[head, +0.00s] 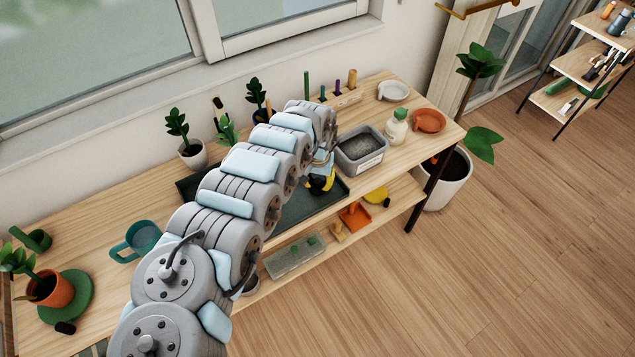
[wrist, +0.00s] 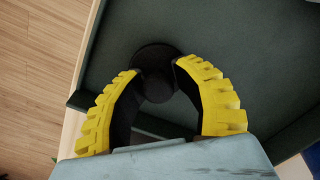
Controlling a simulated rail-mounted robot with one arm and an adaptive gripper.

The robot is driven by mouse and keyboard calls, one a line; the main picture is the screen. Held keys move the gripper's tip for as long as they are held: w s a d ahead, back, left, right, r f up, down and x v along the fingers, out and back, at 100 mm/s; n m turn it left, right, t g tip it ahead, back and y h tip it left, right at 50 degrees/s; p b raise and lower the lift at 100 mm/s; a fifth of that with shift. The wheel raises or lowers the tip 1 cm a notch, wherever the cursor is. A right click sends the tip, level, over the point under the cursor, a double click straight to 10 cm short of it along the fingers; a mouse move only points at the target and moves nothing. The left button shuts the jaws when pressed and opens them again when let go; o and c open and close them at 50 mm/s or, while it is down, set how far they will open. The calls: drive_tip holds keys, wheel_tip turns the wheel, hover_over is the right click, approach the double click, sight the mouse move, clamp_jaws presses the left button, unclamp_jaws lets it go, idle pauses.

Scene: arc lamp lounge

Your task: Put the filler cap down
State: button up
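The filler cap (wrist: 157,58) is a black round piece with a wide disc and a narrower knob. In the wrist view it sits between the fingertips of my gripper (wrist: 158,72), which appear closed on its sides. It is over the dark green tray (wrist: 240,65), near one edge; I cannot tell whether it touches the tray floor. In the head view my gripper (head: 320,184) reaches down at the right part of the tray (head: 310,205), and the cap is hidden there.
A grey bin (head: 361,165) with dark contents stands just right of my gripper. Potted plants line the back. A lower shelf holds small items.

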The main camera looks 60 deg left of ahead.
sight(318, 181)
drive_tip(key=shift+d, duration=0.1)
drive_tip(key=shift+d+r, duration=0.1)
drive_tip(key=shift+r, duration=0.4)
wheel_tip(318, 181, up, 11)
drive_tip(key=p, duration=0.2)
idle(0.4)
